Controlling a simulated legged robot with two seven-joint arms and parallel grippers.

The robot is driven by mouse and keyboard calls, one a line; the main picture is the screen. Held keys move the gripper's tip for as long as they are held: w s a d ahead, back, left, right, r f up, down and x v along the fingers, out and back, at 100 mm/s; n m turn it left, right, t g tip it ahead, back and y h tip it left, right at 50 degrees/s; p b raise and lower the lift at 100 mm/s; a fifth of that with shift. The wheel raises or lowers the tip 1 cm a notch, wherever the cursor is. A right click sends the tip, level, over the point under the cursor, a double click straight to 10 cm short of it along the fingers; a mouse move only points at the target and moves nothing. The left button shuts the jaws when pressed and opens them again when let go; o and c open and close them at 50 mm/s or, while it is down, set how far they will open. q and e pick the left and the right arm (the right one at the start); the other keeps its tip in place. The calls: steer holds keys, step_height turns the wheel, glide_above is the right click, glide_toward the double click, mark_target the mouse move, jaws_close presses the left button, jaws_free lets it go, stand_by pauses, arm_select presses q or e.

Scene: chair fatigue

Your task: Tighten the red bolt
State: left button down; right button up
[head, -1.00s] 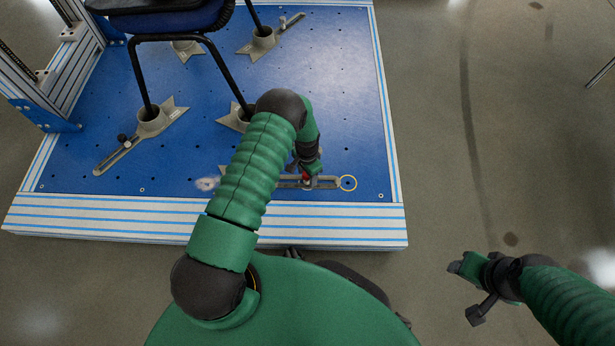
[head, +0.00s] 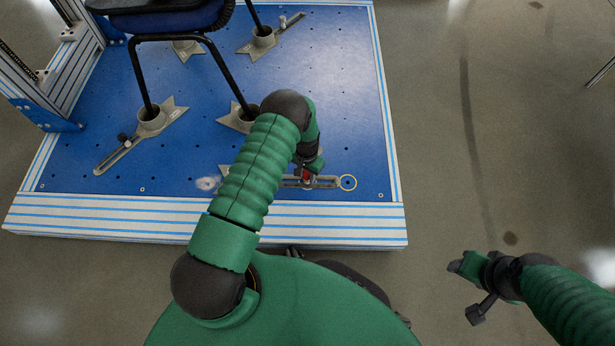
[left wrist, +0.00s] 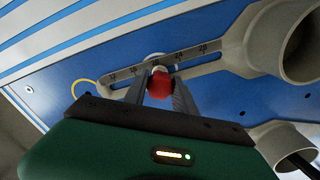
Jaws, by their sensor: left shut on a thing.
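The red bolt (left wrist: 160,84) sits in the slot of a grey slotted clamp arm (left wrist: 205,61) that lies on the blue plate. My left gripper (left wrist: 160,92) is shut on the red bolt, one finger on each side of its head. In the head view the red bolt (head: 307,177) shows just under my left gripper (head: 308,172), near the front edge of the plate. The grey clamp arm (head: 328,182) runs right from there toward a yellow ring. My right gripper (head: 467,266) is out over the floor at the right, away from the plate; its jaws are too small to judge.
A chair leg frame (head: 185,38) stands in grey cup clamps on the blue plate (head: 345,100). Another clamp arm with a black knob (head: 122,138) lies at the left. A metal frame (head: 75,60) stands at the far left.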

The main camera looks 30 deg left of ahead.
arm_select(q)
steer(key=m, duration=0.2)
steer(key=shift+m, duration=1.1)
steer(key=m, duration=0.3)
steer(key=shift+m, duration=0.3)
steer(key=m, duration=0.8)
steer(key=c, duration=1)
jaws_free()
steer(key=shift+c, duration=0.2)
